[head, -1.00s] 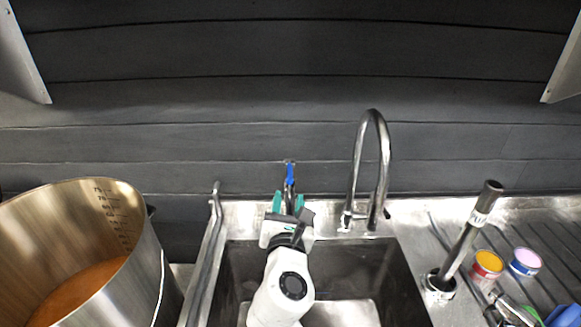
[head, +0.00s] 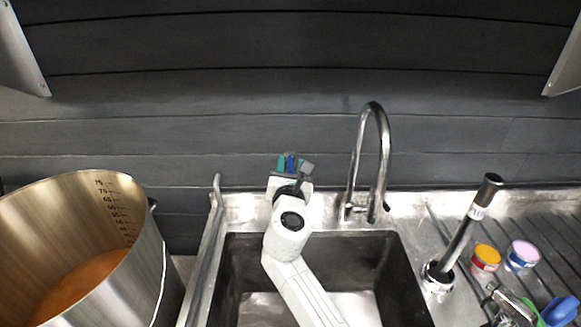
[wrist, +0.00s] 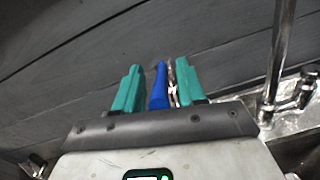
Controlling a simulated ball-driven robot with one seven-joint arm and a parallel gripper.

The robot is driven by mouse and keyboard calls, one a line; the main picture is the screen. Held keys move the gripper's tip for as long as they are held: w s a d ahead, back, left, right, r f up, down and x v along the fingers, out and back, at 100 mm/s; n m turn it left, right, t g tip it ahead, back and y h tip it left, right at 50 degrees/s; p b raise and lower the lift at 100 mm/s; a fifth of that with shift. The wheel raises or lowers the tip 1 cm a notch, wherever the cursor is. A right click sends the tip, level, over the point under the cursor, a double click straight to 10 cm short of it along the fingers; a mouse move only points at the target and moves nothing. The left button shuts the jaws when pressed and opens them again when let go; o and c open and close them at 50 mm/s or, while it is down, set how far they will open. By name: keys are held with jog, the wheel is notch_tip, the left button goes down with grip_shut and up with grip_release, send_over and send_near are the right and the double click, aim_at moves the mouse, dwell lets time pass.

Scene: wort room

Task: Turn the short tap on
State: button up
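The short tap has a blue lever (head: 290,162) and stands behind the sink at the wall. Most of its body is hidden behind my gripper in the head view. My gripper (head: 290,164), with teal fingers, is open around the lever. In the wrist view the blue lever (wrist: 159,88) stands between the two fingers of my gripper (wrist: 159,84), nearer the right one. There is a gap on its left. A bit of the shiny metal tap shows right of the lever. I cannot tell whether a finger touches it.
A tall curved tap (head: 383,150) stands close on the right, also in the wrist view (wrist: 282,55). The steel sink basin (head: 375,265) lies below my arm. A large pot (head: 150,265) of orange liquid stands left. An upright black-topped tool (head: 465,230) and small tubs are right.

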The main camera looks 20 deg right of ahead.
jog(key=shift+c, duration=0.5)
grip_shut()
